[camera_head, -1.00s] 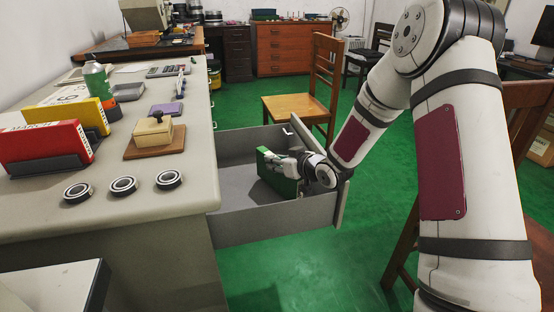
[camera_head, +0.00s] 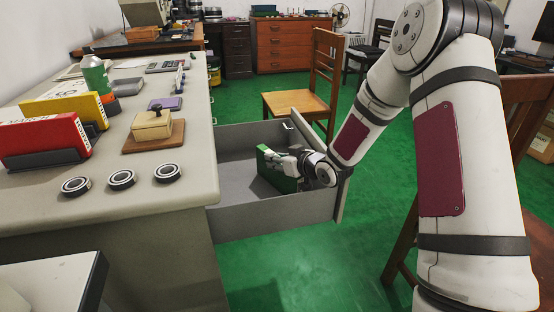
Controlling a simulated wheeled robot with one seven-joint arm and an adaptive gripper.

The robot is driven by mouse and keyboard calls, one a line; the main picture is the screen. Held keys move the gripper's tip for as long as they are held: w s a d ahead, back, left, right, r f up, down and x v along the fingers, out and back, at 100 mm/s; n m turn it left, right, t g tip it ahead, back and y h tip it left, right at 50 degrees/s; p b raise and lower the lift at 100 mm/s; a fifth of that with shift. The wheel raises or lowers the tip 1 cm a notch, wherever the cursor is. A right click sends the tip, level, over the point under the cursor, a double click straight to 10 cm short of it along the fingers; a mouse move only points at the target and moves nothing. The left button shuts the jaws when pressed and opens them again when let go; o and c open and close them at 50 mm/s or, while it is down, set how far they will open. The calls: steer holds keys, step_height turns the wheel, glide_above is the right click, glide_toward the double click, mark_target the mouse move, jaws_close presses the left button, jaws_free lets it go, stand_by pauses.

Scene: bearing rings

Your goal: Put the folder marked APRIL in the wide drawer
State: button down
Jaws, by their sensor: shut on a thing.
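A green folder (camera_head: 272,170) stands upright inside the open grey drawer (camera_head: 270,224), in its right part. Its lettering is too small to read. My gripper (camera_head: 287,164) is shut on the folder at its near right side. The fingertips are small and partly hidden by the folder and my wrist. The drawer is pulled out to the right of the grey desk (camera_head: 195,190). The rest of the drawer floor looks empty. A red folder (camera_head: 42,138) and a yellow folder (camera_head: 70,105) stand in dark holders on the desk top.
Three bearing rings (camera_head: 121,180) lie along the desk's front edge. A wooden board with a cream box (camera_head: 152,124) and a green bottle (camera_head: 94,72) stand behind. A wooden chair (camera_head: 300,100) is close behind the drawer. Another chair (camera_head: 525,130) stands at the right.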

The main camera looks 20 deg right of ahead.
steer(key=shift+f, duration=0.15)
steer(key=c, duration=1.2)
jaws_free()
steer(key=shift+c, duration=0.2)
